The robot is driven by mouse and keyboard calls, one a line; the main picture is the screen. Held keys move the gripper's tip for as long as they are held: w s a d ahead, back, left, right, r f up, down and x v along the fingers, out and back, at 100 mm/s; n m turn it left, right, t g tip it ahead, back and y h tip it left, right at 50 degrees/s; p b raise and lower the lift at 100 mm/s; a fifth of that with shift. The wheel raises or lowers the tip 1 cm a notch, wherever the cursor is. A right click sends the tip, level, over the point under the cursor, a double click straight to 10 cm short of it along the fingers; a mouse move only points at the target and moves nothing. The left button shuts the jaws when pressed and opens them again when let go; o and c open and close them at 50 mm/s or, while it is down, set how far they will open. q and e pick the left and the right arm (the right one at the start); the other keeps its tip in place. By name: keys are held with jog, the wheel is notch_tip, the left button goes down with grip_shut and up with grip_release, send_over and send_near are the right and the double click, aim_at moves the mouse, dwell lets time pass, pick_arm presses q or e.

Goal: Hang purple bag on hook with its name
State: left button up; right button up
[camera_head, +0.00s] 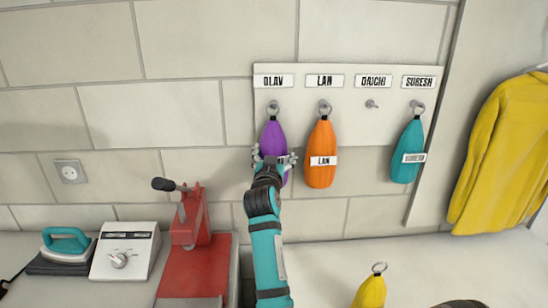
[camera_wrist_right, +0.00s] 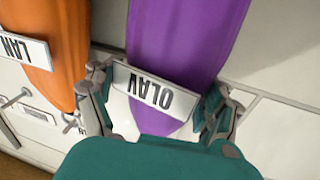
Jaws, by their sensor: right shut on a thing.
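The purple bag (camera_head: 273,138) is upright on the white hook board, below the OLAV label (camera_head: 273,81). Its ring (camera_head: 273,106) is at the hook under that label; I cannot tell whether it is fully over the hook. My right gripper (camera_head: 275,158) is shut on the lower part of the purple bag. In the right wrist view the purple bag (camera_wrist_right: 185,40) lies between the fingers of my right gripper (camera_wrist_right: 160,105), and its white tag (camera_wrist_right: 150,90) reads OLAV upside down. My left gripper is not in view.
An orange bag (camera_head: 320,140) with a LAN tag hangs close right under LAN. The DAICHI hook (camera_head: 371,104) is empty. A teal bag (camera_head: 407,140) hangs under SURESH. A yellow bag (camera_head: 371,292) stands on the counter. A red press (camera_head: 190,220) is below left, a yellow jacket (camera_head: 500,150) far right.

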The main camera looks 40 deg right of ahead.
aim_at(276, 121)
jog(key=shift+d, duration=0.25)
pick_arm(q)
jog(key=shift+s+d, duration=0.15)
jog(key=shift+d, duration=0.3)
pick_arm(e)
jog(key=o, duration=1.5)
jog(key=shift+s, duration=0.1)
jog(key=shift+o, duration=0.2)
notch_tip(276, 121, up, 10)
jog(key=shift+a+r, duration=0.1)
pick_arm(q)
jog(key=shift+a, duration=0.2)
